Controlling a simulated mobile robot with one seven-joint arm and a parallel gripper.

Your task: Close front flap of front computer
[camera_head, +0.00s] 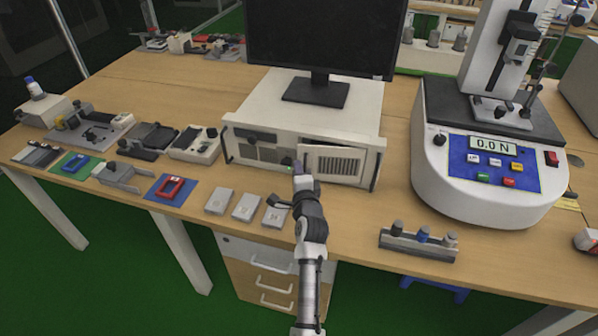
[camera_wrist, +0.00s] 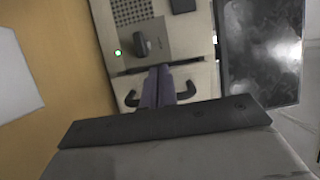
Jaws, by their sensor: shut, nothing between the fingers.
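The front computer (camera_head: 270,115) is a flat, light-coloured case under a monitor. Its front flap (camera_head: 338,151) is a pale panel with a dark grille on the right part of the front. The flap looks slightly ajar and tilted from the case front. My gripper (camera_head: 299,168) is shut and empty, at the flap's left edge; I cannot tell if they touch. In the wrist view, my gripper (camera_wrist: 158,75) points at the computer front (camera_wrist: 175,40), near a green light (camera_wrist: 118,52) and a dark knob (camera_wrist: 140,43).
A monitor (camera_head: 320,35) stands on the computer. A force tester (camera_head: 480,190) stands to the right. Small grey blocks (camera_head: 246,207) and a red part on a blue mat (camera_head: 160,194) lie front left. A rack with knobs (camera_head: 418,245) lies front right, near the table edge.

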